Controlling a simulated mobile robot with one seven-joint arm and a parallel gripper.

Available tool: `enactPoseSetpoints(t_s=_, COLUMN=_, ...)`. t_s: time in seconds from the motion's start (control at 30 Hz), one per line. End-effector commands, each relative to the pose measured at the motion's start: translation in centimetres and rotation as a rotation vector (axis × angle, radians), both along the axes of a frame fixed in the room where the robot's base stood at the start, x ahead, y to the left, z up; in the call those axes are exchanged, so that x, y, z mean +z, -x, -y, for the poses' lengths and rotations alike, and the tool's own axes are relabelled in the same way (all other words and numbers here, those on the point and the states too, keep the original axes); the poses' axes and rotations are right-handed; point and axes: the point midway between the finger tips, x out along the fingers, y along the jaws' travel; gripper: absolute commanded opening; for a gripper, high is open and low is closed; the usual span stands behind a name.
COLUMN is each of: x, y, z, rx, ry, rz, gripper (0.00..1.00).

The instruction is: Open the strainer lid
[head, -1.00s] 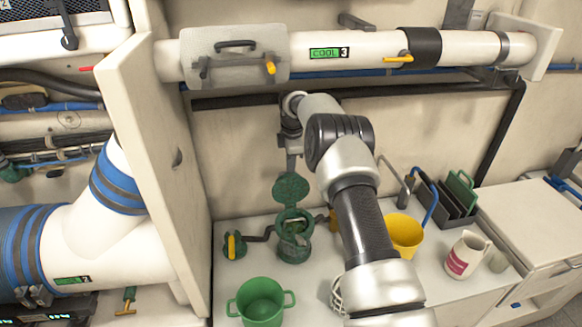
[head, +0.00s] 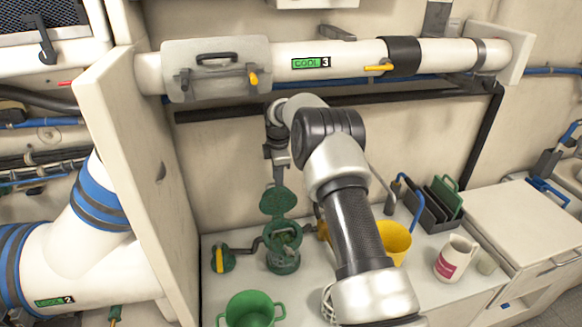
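The green strainer (head: 283,262) stands on the white counter, left of my arm. Its round green lid (head: 278,201) is tipped up at the back of the strainer body, and the opening with something pale inside shows. My gripper (head: 279,180) points down just behind and above the raised lid. Its fingertips are small and partly hidden behind the lid's upper edge, so I cannot tell whether they are open or touch the lid.
A valve with a yellow handle (head: 219,260) sits left of the strainer, joined by a dark pipe. A green pot (head: 252,311) stands in front. A yellow bucket (head: 396,238) and a white jug (head: 455,259) stand to the right. A white pipe (head: 350,56) runs above.

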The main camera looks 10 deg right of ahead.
Motion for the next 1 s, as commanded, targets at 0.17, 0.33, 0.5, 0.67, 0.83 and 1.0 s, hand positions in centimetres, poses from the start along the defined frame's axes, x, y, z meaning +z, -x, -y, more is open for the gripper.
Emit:
enactPoseSetpoints(t_s=0.17, x=0.5, y=3.0, z=0.1, rx=-0.001, ry=0.003, rz=-0.004, gripper=0.26)
enactPoseSetpoints(t_s=0.33, x=0.4, y=6.1, z=0.2, rx=-0.001, ry=0.004, rz=-0.003, gripper=0.26)
enactPoseSetpoints(t_s=0.5, x=-0.5, y=9.2, z=0.1, rx=-0.001, ry=0.003, rz=-0.004, gripper=0.26)
enactPoseSetpoints(t_s=0.67, x=-2.0, y=11.6, z=0.0, rx=0.0, ry=0.003, rz=-0.006, gripper=0.26)
enactPoseSetpoints(t_s=0.83, x=-2.0, y=13.1, z=0.0, rx=0.0, ry=0.0, rz=0.005, gripper=0.26)
enactPoseSetpoints(t_s=1.0, x=1.3, y=13.7, z=0.1, rx=0.0, ry=0.0, rz=0.003, gripper=0.26)
